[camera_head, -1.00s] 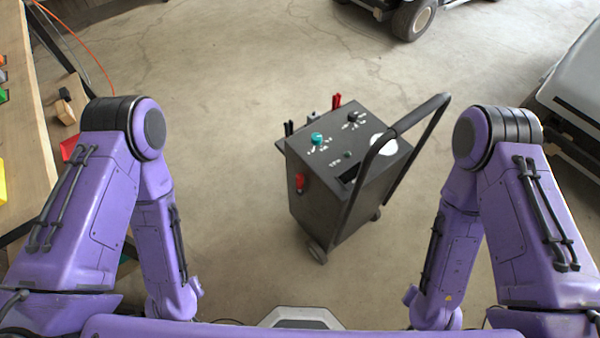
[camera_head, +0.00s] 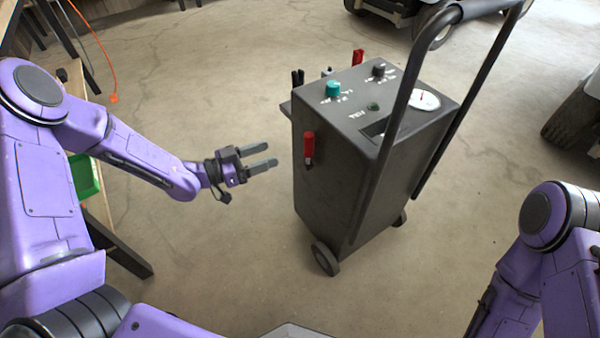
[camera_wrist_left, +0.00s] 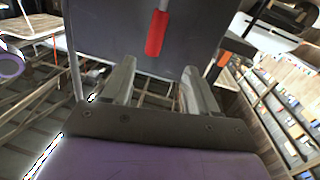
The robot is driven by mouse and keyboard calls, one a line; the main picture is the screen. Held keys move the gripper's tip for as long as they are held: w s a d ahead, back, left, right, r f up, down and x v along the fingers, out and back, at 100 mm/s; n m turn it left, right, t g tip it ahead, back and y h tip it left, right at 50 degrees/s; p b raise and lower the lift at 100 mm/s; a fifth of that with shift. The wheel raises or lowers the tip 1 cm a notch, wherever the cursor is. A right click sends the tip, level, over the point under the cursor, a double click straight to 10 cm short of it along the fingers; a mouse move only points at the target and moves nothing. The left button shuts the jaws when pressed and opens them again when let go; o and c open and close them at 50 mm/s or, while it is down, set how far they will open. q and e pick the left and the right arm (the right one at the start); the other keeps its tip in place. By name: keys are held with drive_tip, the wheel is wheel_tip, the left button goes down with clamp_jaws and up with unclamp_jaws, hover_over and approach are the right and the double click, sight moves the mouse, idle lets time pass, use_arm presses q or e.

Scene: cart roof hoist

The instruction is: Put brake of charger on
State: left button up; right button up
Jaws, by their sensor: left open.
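The charger (camera_head: 340,195) is a dark grey wheeled box with a tall tube handle (camera_head: 392,110). It stands upright on the floor in front of me. A red lever grip (camera_head: 309,146) is on its left side near the top, likely the brake. The grip also shows in the left wrist view (camera_wrist_left: 156,33), ahead of the fingers. My left gripper (camera_head: 268,157) is open and empty, to the left of the charger and slightly lower than the red grip, apart from it. My right arm shows at the lower right, but its gripper is out of view.
The charger's top carries a teal knob (camera_head: 333,89), a black knob (camera_head: 378,70) and a white dial (camera_head: 425,99). A bench with a green bin (camera_head: 83,175) stands at the left. Parked carts are at the back and right. The floor around the charger is clear.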

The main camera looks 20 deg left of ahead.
sight(308, 152)
use_arm(q)
drive_tip(key=w+d+m+h+b, duration=0.1)
drive_tip(key=w+d+b, duration=0.1)
drive_tip(key=w+d, duration=0.4)
drive_tip(key=shift+w+d, duration=0.3)
drive_tip(key=shift+d, duration=0.6)
use_arm(e)
wheel_tip(308, 152, down, 3)
drive_tip(key=shift+f, duration=0.1)
use_arm(q)
drive_tip(key=shift+c, duration=0.2)
clamp_jaws()
drive_tip(key=shift+m, duration=0.3)
use_arm(e)
drive_tip(key=shift+f, duration=0.1)
